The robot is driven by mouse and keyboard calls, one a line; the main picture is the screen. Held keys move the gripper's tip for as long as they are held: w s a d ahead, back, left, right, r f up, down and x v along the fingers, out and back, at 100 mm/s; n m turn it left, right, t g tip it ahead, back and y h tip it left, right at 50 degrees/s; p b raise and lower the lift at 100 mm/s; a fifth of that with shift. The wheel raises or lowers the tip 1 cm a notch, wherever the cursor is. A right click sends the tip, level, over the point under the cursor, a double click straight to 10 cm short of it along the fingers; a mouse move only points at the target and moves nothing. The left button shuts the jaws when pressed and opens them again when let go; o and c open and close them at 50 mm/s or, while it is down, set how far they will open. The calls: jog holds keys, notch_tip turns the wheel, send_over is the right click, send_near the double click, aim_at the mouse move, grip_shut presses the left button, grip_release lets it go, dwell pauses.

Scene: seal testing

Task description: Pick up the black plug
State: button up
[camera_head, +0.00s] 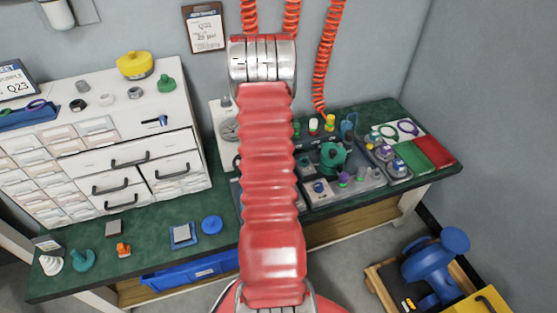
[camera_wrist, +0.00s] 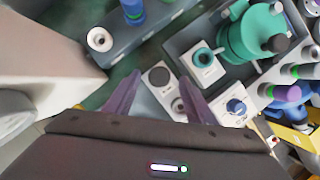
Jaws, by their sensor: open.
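In the wrist view, a dark round piece (camera_wrist: 158,77), which looks like the black plug, sits on a pale grey block. My gripper (camera_wrist: 161,80) is open, with its purple fingers on either side of this piece in the picture. Nothing is held, and the gap in depth between fingertips and piece cannot be told. In the head view, my red arm hides the gripper and this part of the bench. A small dark ring-like part (camera_head: 81,87) lies on the white drawer cabinet in the head view; its kind is unclear.
A green valve-like body (camera_wrist: 250,35) stands close on the right, with a block bearing a blue knob (camera_wrist: 236,106) below it. A white-holed fixture (camera_wrist: 99,39) is at upper left. The white drawer cabinet (camera_head: 180,135) stands left on the green bench (camera_head: 150,235).

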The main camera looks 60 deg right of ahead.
jog(key=shift+x, duration=1.7)
jog(key=shift+d, duration=0.1)
jog(key=c, duration=1.2)
jog(key=shift+r, duration=0.1)
notch_tip(320, 180, up, 10)
jog(key=shift+f, duration=0.1)
